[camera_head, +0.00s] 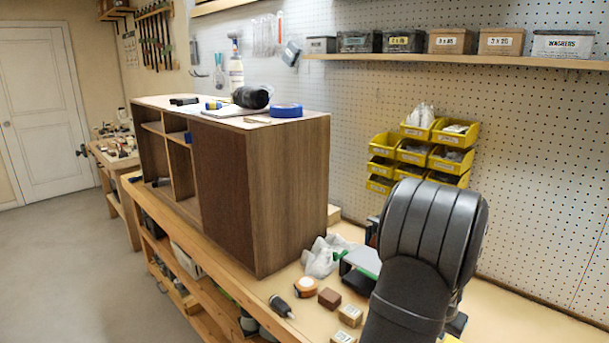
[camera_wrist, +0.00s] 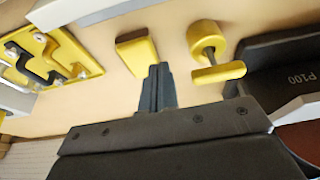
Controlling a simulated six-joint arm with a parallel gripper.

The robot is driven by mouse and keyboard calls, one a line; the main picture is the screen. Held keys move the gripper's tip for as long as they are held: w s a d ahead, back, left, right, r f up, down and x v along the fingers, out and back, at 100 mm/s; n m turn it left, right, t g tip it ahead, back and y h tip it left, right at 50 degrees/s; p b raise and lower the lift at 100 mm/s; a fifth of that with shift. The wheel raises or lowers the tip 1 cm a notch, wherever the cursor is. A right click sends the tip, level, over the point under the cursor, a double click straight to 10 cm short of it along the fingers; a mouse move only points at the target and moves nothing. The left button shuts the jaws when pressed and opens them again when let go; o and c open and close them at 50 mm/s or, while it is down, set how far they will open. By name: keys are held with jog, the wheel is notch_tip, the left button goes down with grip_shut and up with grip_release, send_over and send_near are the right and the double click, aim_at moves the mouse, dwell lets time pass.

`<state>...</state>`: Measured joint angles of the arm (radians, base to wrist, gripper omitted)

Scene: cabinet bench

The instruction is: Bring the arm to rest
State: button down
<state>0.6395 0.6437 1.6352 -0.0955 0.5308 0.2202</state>
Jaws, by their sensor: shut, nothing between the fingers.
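My gripper (camera_wrist: 157,72) shows in the wrist view, with its two dark fingers together and nothing between them. The fingertips point at the light tan bench top (camera_wrist: 95,110), close to a small yellow block (camera_wrist: 136,54). I cannot tell how far the tips are above the bench. In the head view my black arm fills the lower right foreground, over the right part of the bench (camera_head: 545,312), and the gripper itself is hidden.
A brown cabinet (camera_head: 285,180) stands on the bench, with tape and tools on top. Yellow bins (camera_head: 411,152) hang behind my arm. In the wrist view, a round-ended yellow piece (camera_wrist: 204,37) and a dark P100 item (camera_wrist: 285,70) lie right; a yellow frame (camera_wrist: 75,45) lies left.

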jog(key=shift+s+a+r, duration=0.1)
jog(key=shift+a+r, duration=0.05)
jog(key=shift+r, duration=0.3)
